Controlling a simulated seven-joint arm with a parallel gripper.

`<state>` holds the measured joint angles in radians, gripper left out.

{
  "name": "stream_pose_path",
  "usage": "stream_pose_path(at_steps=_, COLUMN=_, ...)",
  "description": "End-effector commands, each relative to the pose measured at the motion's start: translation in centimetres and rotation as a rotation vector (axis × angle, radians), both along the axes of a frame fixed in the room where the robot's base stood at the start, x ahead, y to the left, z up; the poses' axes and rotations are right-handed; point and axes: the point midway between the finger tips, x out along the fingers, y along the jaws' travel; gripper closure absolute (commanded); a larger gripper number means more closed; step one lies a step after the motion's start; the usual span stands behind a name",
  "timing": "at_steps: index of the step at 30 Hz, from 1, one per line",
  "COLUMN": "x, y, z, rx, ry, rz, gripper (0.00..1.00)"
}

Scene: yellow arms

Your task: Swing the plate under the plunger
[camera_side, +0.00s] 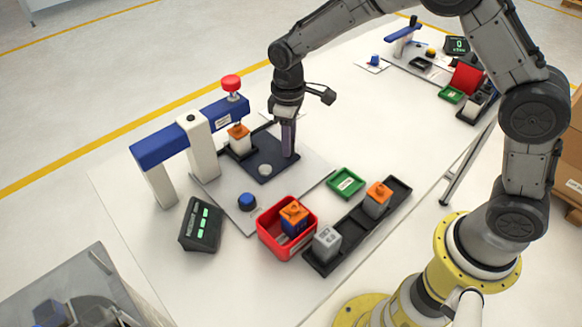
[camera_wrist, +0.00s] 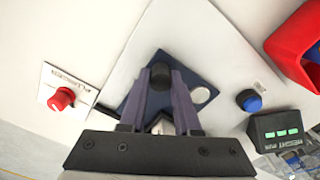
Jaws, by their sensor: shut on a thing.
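The dark blue plate (camera_side: 272,168) lies flat on the grey base. A silver disc (camera_side: 265,169) is on it. A dark tray at its far left end holds a white block with an orange top (camera_side: 239,139). The plunger with its red knob (camera_side: 231,84) stands at the blue beam's end, above the block's area. I cannot tell whether they line up exactly. My gripper (camera_side: 288,153) points down at the plate's right side. In the wrist view it (camera_wrist: 160,72) is shut on a dark round knob (camera_wrist: 159,80) on the plate (camera_wrist: 184,78).
A blue button (camera_side: 247,201) and a display with green bars (camera_side: 201,224) stand in front. A red bin (camera_side: 264,235), a green tray (camera_side: 346,182) and a black rack (camera_side: 359,216) with blocks are nearer. The blue beam (camera_side: 170,147) rests on white posts.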

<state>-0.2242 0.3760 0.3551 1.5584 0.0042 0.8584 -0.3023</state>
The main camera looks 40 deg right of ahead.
Motion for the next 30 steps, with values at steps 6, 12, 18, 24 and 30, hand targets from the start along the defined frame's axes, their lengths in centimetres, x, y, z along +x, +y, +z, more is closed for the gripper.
stream_pose_path(at_steps=6, x=0.4, y=-0.3, z=0.1, rx=-0.003, ry=-0.013, rz=-0.001, gripper=0.48)
stream_pose_path(at_steps=12, x=0.3, y=-0.2, z=0.0, rx=-0.003, ry=-0.01, rz=0.0, gripper=0.47)
stream_pose_path(at_steps=18, x=0.3, y=-0.2, z=0.8, rx=-0.001, ry=-0.01, rz=0.0, gripper=0.47)
stream_pose_path(at_steps=24, x=0.3, y=-0.1, z=2.2, rx=-0.001, ry=-0.011, rz=0.0, gripper=0.47)
stream_pose_path(at_steps=30, x=0.3, y=-0.1, z=3.7, rx=-0.002, ry=-0.009, rz=0.0, gripper=0.47)
